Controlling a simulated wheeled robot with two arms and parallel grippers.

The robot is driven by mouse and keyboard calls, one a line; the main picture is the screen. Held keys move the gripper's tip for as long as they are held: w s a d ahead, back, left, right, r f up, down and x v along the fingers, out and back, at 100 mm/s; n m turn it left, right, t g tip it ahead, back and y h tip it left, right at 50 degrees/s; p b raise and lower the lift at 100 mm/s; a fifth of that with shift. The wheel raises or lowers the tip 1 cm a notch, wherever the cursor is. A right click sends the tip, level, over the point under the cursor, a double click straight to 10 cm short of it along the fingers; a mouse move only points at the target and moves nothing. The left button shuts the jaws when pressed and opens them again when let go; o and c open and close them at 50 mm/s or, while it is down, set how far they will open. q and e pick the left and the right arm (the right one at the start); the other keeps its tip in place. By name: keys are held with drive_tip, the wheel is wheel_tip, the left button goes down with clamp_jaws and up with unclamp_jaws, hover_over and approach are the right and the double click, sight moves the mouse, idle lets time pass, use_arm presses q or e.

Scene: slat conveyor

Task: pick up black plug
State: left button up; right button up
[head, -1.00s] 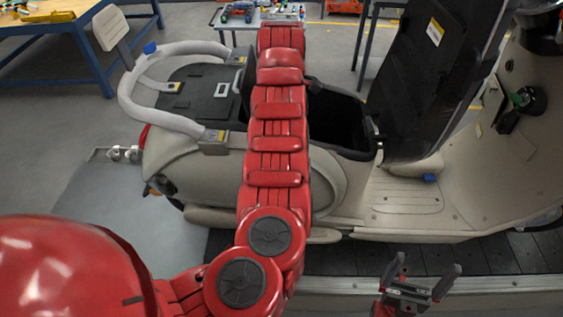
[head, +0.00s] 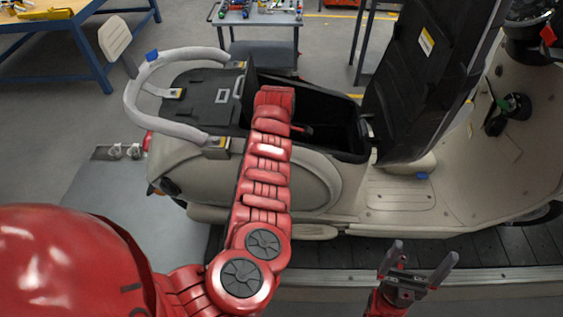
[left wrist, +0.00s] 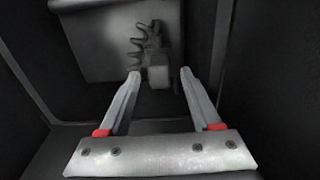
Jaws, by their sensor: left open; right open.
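The scooter's open under-seat compartment (head: 335,108) is a dark bin. My left arm reaches over the scooter's side into it, and the left fingertips are hidden in the head view. In the left wrist view my left gripper (left wrist: 160,74) is open inside the dark compartment. A dark grey ribbed piece with a blocky end (left wrist: 158,72), possibly the black plug, shows between and just beyond the fingertips. I cannot tell whether they touch it. My right gripper (head: 421,266) is open and empty in front of the scooter, low in the picture.
The raised black seat (head: 425,70) stands right of the compartment. A grey grab rail (head: 135,95) curves at the left. Dark conveyor slats (head: 470,250) run below the scooter. A tool cart (head: 258,18) and a blue-framed table (head: 60,45) stand behind.

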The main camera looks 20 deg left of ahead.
use_arm(q)
drive_tip(key=shift+f, duration=0.7)
clamp_jaws()
drive_tip(key=shift+w+r, duration=0.1)
drive_tip(key=shift+r, duration=0.1)
wheel_tip(320, 180, up, 10)
drive_tip(key=b, duration=0.4)
drive_tip(key=shift+f, duration=0.1)
wheel_tip(320, 180, up, 12)
drive_tip(key=p, duration=0.7)
drive_tip(key=shift+p, duration=0.3)
idle(1.5)
idle(0.3)
